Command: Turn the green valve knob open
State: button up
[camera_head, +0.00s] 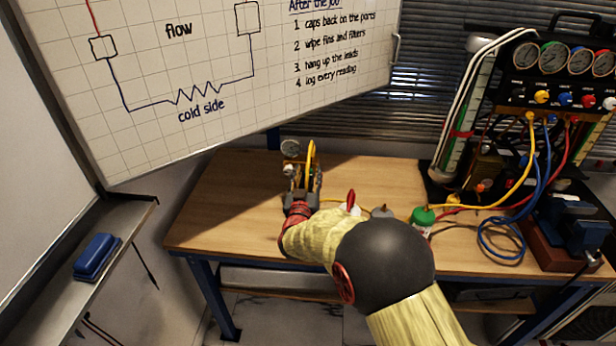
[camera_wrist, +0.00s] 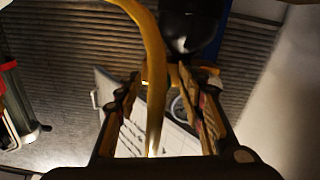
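My gripper (camera_head: 303,176) is over the left part of the wooden bench, beside a small round gauge (camera_head: 290,148) and a looped yellow hose (camera_head: 312,152). In the wrist view my gripper (camera_wrist: 162,82) has its two fingers apart. The yellow hose (camera_wrist: 152,50) passes across the gap between them, and I cannot tell whether it touches a finger. A dark rounded part (camera_wrist: 188,28) is just beyond the fingertips. I cannot make out a green valve knob near my gripper; that spot is partly hidden by it. A green-topped item (camera_head: 422,216) stands farther right on the bench.
A gauge panel (camera_head: 560,82) with coloured knobs and hoses stands at the right, beside a dark blue vise (camera_head: 582,225). A red-tipped item (camera_head: 351,198) is near my forearm. A whiteboard (camera_head: 215,60) hangs behind. The bench (camera_head: 225,205) is clear at its left end.

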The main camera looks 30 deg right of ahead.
jog(key=c, duration=0.4)
grip_shut()
